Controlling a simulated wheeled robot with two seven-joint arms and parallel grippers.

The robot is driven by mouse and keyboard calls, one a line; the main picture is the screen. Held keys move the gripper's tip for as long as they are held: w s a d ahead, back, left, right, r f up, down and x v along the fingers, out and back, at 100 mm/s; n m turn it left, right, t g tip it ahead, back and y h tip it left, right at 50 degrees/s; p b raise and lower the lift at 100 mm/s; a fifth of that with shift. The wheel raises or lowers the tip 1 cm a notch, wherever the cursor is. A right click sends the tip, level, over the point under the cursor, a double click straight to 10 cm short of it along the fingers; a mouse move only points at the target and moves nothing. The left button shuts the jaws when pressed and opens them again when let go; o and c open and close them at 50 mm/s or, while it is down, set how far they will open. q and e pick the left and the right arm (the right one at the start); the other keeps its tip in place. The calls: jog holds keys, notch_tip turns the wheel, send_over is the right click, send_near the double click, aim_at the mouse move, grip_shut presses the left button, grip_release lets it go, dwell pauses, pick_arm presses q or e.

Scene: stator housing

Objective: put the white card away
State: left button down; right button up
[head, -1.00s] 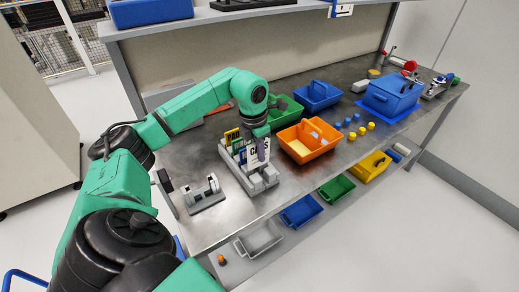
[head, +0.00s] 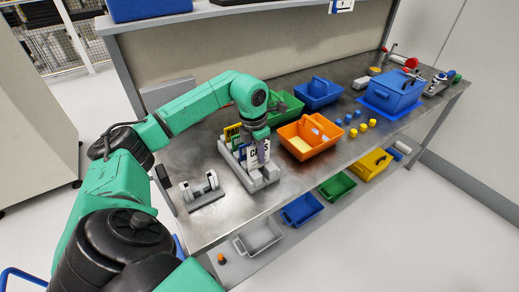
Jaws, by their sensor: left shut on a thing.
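The white card (head: 252,157), with dark lettering on it, is upright at the grey card rack (head: 262,183). My left gripper (head: 262,154) reaches down from above and is shut on the white card. The card's lower edge is at the front part of the rack; I cannot tell whether it sits fully in a slot. A yellow card (head: 232,133) and a green card (head: 238,144) stand in the rack behind it, partly hidden. My right gripper is not in view.
An orange tote (head: 325,146) stands right of the rack, with green (head: 291,103) and blue (head: 318,90) totes behind. A grey fixture (head: 203,192) stands to the left. Small blue and yellow pieces lie right of the orange tote. Bare metal table (head: 215,222) shows in front.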

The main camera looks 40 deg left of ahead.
pick_arm(q)
jog(key=shift+f+b, duration=0.5)
jog(key=shift+f, duration=0.3)
jog(key=shift+r, duration=0.1)
dwell(0.3)
jog(key=c, duration=0.9)
grip_release()
jog(key=shift+r, duration=0.6)
jog(key=r, duration=0.4)
jog(key=s+r, duration=0.1)
jog(key=r, duration=0.8)
jog(key=shift+s+a+r, duration=0.15)
jog(key=shift+s+a, duration=0.05)
jog(key=shift+s, duration=0.2)
